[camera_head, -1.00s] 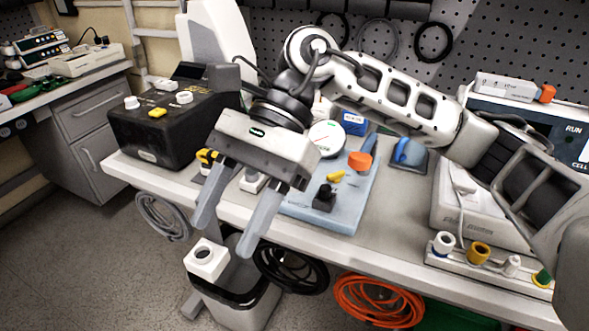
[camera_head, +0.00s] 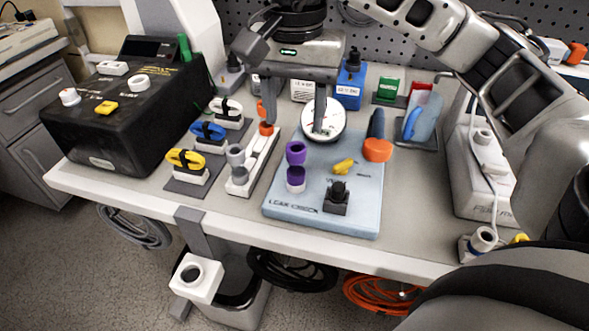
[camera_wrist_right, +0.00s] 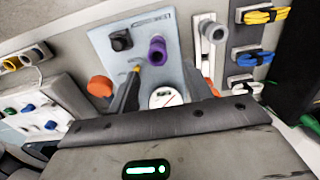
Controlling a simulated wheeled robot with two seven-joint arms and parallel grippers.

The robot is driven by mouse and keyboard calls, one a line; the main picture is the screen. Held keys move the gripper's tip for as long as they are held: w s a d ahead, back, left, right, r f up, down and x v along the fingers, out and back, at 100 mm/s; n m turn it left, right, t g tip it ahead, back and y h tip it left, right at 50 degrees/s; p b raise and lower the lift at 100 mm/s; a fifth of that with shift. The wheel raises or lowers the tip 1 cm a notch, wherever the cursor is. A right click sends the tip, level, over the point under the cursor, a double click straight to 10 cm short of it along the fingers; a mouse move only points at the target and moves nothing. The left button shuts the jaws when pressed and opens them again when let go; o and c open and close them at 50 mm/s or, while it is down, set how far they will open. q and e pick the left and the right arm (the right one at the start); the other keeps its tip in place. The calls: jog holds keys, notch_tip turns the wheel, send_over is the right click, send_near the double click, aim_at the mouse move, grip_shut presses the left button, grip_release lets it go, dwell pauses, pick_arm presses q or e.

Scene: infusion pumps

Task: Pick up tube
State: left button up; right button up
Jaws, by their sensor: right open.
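I cannot tell which tube is meant. In the right wrist view the yellow coil (camera_wrist_right: 265,15) and blue coil (camera_wrist_right: 247,60) lie right of the fingers. My right gripper (camera_head: 293,127) is open and empty, pointing down above the back left part of the pale blue leak-check board (camera_head: 275,208). In the wrist view the purple fitting (camera_wrist_right: 157,50) shows between and beyond its fingers. My left gripper is not in view.
A black box (camera_head: 125,115) stands left of the coils. A white rack (camera_head: 252,165) with grey fittings stands between coils and board. The board carries a gauge (camera_head: 332,122), a black knob (camera_head: 337,197) and an orange-ended part (camera_head: 377,150).

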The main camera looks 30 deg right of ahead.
aim_at(296, 152)
jog(key=f, duration=0.5)
jog(key=f+p, duration=0.1)
jog(key=f, duration=0.1)
jog(key=shift+s+f, duration=0.25)
jog(key=shift+f, duration=0.1)
jog(key=c, duration=1)
